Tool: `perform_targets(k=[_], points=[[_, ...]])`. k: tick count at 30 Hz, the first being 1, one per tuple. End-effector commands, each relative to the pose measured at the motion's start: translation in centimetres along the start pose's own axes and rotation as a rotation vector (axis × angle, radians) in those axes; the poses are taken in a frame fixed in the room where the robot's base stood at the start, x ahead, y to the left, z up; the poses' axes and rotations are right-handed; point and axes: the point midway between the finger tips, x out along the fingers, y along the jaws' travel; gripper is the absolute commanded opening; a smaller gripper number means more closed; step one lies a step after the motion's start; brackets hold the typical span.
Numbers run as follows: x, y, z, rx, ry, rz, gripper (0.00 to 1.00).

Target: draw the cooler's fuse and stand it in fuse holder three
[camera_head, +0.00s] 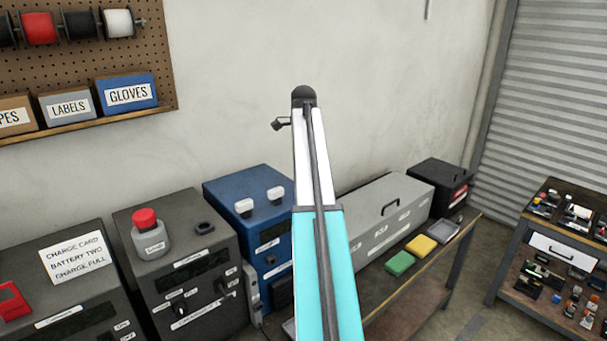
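A blue unit (233,187) stands against the wall with two white grip-like pieces, a left one (244,207) and a right one (275,195), upright on its top. I cannot tell if either is the cooler's fuse. A dark grey unit (180,262) to its left has a small dark socket (204,228) on top that looks empty. The labels are too small to read, so I cannot make out fuse holder three or the cooler. My arm rises through the middle; a small dark part (282,124) juts left near its top, perhaps my gripper. Its fingers do not show clearly.
A red-capped bottle (149,236) stands on the dark grey unit. A long grey case (386,215), a green block (399,263), a yellow block (421,245) and a black box (440,183) sit to the right. A cluttered cart (560,245) stands far right, with open floor between.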

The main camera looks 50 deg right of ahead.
Motion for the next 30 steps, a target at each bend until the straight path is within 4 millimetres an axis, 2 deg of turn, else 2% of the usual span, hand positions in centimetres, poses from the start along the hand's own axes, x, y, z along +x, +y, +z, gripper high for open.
perform_targets(k=[8,9,13,23,30], points=[[0.5,0.0,0.0,0.000,0.000,0.000,0.02],[0.5,0.0,0.0,0.000,0.000,0.000,0.40],[0.5,0.0,0.0,0.000,0.000,0.000,0.60],[0.4,0.0,0.0,0.000,0.000,0.000,0.60],[-0.6,-0.1,0.0,0.000,0.000,-0.002,0.60]])
